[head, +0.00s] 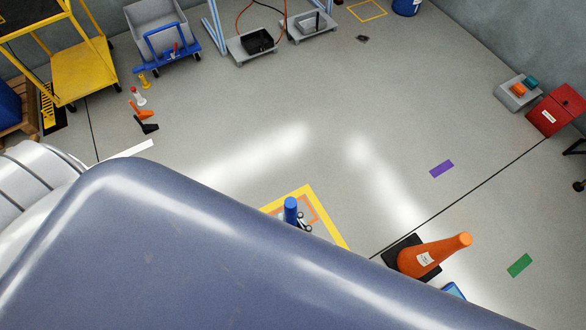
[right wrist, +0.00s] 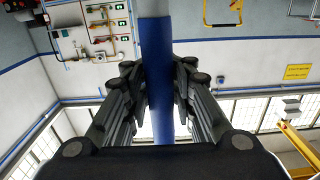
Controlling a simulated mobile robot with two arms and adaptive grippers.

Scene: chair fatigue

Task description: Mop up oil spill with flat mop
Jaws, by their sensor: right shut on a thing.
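A thick blue pole, which looks like the flat mop's handle (right wrist: 155,45), runs between the fingers of my right gripper (right wrist: 160,92) in the right wrist view. The fingers are shut on it from both sides. In the head view the handle's blue end (head: 290,206) stands up just past a large grey-blue part of my own body. Dark parts of my right gripper (head: 303,222) show beside it. The mop's head is hidden. I cannot make out an oil spill. My left gripper is not in view.
An orange cone (head: 435,255) stands on a black base to the right. A yellow cart (head: 82,70), a grey bin on a blue trolley (head: 165,50) and a red box (head: 556,110) line the edges. The middle floor is mostly clear, with bright reflections.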

